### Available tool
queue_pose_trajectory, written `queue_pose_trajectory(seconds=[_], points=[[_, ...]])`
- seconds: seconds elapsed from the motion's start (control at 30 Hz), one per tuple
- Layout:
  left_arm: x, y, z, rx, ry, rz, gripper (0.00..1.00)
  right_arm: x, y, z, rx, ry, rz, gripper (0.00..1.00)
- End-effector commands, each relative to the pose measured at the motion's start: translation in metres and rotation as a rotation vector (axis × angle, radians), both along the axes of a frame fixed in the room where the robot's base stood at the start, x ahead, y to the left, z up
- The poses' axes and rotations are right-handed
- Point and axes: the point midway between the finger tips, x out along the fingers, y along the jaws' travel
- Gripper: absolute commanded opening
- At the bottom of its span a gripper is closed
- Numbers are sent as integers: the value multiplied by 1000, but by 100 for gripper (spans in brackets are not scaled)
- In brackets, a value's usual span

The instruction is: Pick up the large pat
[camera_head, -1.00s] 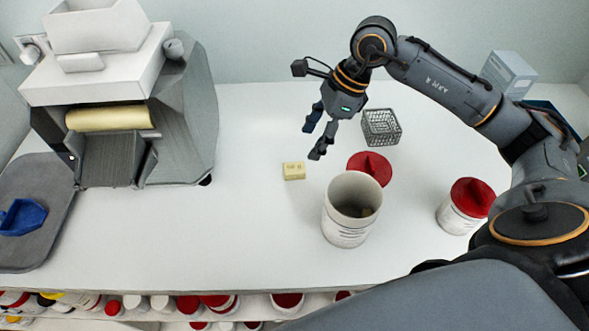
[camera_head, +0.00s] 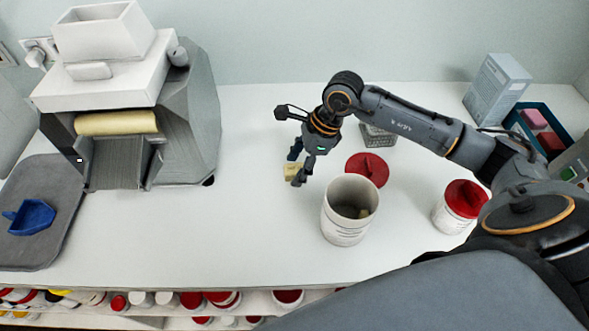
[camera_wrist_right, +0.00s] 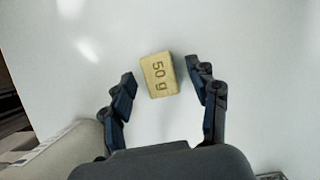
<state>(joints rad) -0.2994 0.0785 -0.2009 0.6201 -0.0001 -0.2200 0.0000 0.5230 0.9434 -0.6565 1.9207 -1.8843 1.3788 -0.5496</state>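A pale yellow block, the pat (camera_head: 291,171), lies on the white counter left of the open tub. In the right wrist view the pat (camera_wrist_right: 159,75) is marked "50 g". My right gripper (camera_head: 296,168) is low over the pat and partly covers it in the head view. In the right wrist view the gripper (camera_wrist_right: 164,85) is open, with one finger on each side of the pat and a gap on both sides. The white tub (camera_head: 345,226) stands open with a yellowish piece (camera_head: 363,213) inside. My left gripper is not in view.
A red lid (camera_head: 367,170) lies behind the tub. A red-lidded jar (camera_head: 461,206) stands at right. A grey machine (camera_head: 180,120) and a blue scoop (camera_head: 32,216) are at left.

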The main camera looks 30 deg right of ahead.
Motion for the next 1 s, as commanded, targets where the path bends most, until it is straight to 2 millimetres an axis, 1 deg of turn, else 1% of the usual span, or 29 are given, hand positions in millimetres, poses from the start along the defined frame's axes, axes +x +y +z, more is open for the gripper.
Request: queue_pose_trajectory(seconds=[0.03,0.17,0.2,0.27,0.57,0.73,0.83,0.87,1.0], points=[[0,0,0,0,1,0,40,0,0,0,0,0,0,48],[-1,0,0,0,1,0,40,0,0,0,0,0,0,22],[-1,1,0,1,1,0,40,0,0,1,0,0,0,14],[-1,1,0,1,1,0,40,0,0,1,0,0,0,2],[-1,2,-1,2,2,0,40,0,0,2,0,-2,1,2],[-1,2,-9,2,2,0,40,1,0,12,0,-5,0,2],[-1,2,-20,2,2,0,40,2,0,27,0,-10,2,2],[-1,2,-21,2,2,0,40,0,2,34,1,-9,3,2],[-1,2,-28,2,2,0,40,-11,28,65,3,-11,8,2]])
